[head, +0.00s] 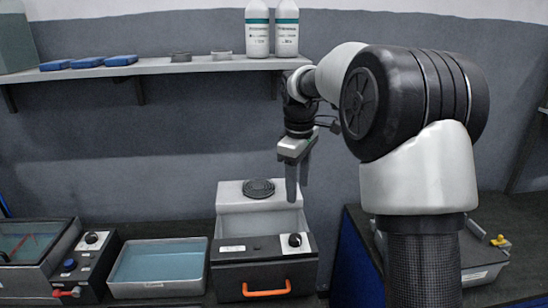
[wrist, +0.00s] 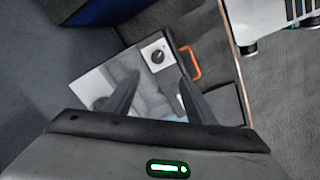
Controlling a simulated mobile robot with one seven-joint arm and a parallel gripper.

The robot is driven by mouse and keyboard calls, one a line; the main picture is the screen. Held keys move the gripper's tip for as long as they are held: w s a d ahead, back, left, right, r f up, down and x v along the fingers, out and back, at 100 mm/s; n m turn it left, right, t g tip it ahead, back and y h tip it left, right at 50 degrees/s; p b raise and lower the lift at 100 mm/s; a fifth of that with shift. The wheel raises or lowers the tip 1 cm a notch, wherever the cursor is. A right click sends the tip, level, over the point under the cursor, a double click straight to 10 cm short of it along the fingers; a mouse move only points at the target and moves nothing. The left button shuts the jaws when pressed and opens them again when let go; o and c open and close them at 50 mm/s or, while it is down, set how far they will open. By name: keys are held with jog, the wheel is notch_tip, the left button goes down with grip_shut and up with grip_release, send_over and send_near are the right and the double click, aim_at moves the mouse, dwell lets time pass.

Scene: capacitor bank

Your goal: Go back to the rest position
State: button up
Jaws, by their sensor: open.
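My gripper (head: 297,178) hangs from my arm in the head view, fingers pointing down, above the right part of a grey machine (head: 230,253) with an orange handle. In the wrist view my gripper (wrist: 157,95) shows two dark fingers spread apart with nothing between them. Below them lies the same machine with its open light-grey basin (wrist: 150,75), black knob (wrist: 157,56) and orange handle (wrist: 191,62). The gripper is apart from the machine and touches nothing that I can see.
A tub of blue liquid (head: 160,266) stands left of the machine, beside a black control box (head: 88,262). A shelf (head: 190,66) above carries blue blocks (head: 88,62), grey rings and two white bottles (head: 257,30). A blue-sided bench (head: 352,262) stands at the right.

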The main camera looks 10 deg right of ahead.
jog(key=s+r+m+t+p, duration=0.1)
jog(key=s+r+m, duration=0.1)
jog(key=s+r, duration=0.35)
jog(key=s+r+m+t+p, duration=0.1)
jog(key=s+r+m+p, duration=0.15)
jog(key=s, duration=0.65)
jog(key=s+r+m+t+p, duration=0.1)
jog(key=s+r+m+t, duration=0.15)
jog(key=s+r, duration=0.4)
jog(key=s+f+m+p, duration=0.1)
jog(key=s+f+m, duration=0.2)
jog(key=s, duration=0.6)
jog(key=shift+s+d+f+m, duration=0.25)
jog(key=shift+d+f+m, duration=0.15)
jog(key=shift+f, duration=0.1)
